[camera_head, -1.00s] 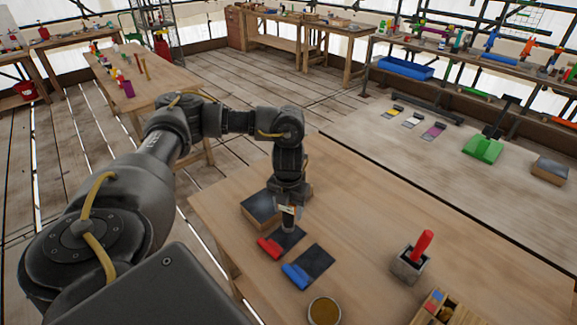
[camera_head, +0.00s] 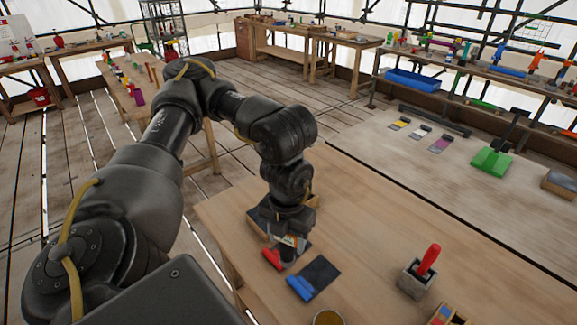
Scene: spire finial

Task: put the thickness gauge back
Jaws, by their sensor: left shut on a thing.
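My left gripper (camera_head: 288,248) is over the wooden table (camera_head: 375,225), pointing down beside the red-handled dark piece. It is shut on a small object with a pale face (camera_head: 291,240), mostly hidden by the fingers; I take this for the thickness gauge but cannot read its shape. The red-handled piece (camera_head: 272,258) lies just left of the gripper, its dark plate partly covered. A blue-handled piece (camera_head: 300,288) with a dark plate (camera_head: 321,270) lies to the right and nearer. Whether the held object touches the table is unclear. My right gripper is not in view.
A box with a dark top (camera_head: 262,223) stands behind the gripper, partly hidden. A stone block with a red handle (camera_head: 428,260), a round tin (camera_head: 327,318) and a compartment tray (camera_head: 448,316) are at the front right. The table's right middle is clear.

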